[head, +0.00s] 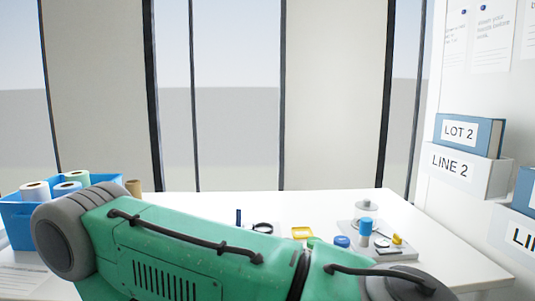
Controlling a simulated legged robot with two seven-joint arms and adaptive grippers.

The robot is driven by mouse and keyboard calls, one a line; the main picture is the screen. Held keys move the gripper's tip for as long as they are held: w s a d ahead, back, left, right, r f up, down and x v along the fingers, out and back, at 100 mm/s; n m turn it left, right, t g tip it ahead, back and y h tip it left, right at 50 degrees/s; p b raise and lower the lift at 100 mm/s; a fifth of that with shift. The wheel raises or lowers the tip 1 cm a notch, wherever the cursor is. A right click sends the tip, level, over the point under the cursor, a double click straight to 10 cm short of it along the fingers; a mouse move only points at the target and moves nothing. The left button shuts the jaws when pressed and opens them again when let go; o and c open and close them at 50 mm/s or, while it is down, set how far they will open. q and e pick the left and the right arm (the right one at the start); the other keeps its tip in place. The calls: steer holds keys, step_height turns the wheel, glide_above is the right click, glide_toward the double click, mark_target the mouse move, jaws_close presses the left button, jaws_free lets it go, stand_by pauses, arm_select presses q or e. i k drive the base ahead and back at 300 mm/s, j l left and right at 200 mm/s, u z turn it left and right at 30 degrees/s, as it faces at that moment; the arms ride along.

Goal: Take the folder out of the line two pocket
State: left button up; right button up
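A blue folder (484,136) with a white "LOT 2" label stands in the white pocket (492,183) labelled "LINE 2" on the right wall. The folder's upper part rises above the pocket's front; its lower part is hidden inside. Neither of my grippers is in view. A green arm link of mine with grey joints crosses the lower front of the picture, apart from the folder in the picture.
A second white pocket (506,229) with a blue folder (526,192) is cut off at the right edge. The white table (335,204) holds a blue bin (18,222) with rolls at left and several small items at right. Papers hang on the right wall.

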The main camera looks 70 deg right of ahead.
mark_target(480, 136)
steer(key=z, duration=3.45)
